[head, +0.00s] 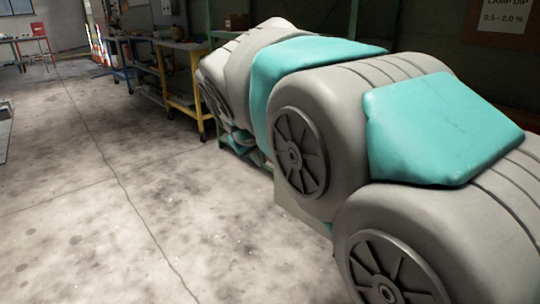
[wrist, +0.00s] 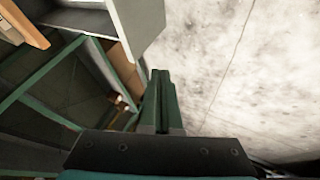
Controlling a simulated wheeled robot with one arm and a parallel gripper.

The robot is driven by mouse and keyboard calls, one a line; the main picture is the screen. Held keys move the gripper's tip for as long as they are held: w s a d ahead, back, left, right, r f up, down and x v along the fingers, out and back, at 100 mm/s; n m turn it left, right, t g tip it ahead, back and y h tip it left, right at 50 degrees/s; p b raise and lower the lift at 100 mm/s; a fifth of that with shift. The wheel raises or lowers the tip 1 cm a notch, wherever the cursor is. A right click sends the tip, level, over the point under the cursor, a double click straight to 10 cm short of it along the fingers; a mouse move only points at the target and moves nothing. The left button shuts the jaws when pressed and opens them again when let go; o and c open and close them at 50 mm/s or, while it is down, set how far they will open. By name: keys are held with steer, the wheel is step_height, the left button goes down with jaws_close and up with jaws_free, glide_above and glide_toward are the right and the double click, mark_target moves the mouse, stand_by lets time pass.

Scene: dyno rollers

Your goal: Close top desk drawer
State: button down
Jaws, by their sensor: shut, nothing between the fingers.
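In the wrist view my gripper (wrist: 161,76) is shut and empty, its dark green fingers pressed together and pointing up the picture. A light grey box-like part (wrist: 138,24), which looks like the desk drawer, juts out at the top, ahead and to the left of the fingertips. A visible gap lies between it and the fingers. Its inside and how far out it stands are cut off by the frame edge. In the head view, my large grey and teal arm hides the gripper, and I cannot make out the drawer there.
Green frame bars (wrist: 40,75) and a wooden edge (wrist: 24,24) lie left in the wrist view. Bare concrete floor (wrist: 245,75) is clear on the right. In the head view, a yellow-framed workbench (head: 182,80) stands beyond my arm, and open floor (head: 90,190) fills the left.

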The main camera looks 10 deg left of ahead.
glide_toward(277, 172)
step_height(277, 172, down, 3)
steer(key=a, duration=0.2)
steer(key=shift+w+d+f+p, duration=0.15)
steer(key=shift+w+d, duration=0.35)
steer(key=shift+w, duration=0.2)
steer(key=shift+w+d+f+p, duration=0.15)
steer(key=shift+w+d, duration=0.3)
steer(key=shift+w, duration=0.2)
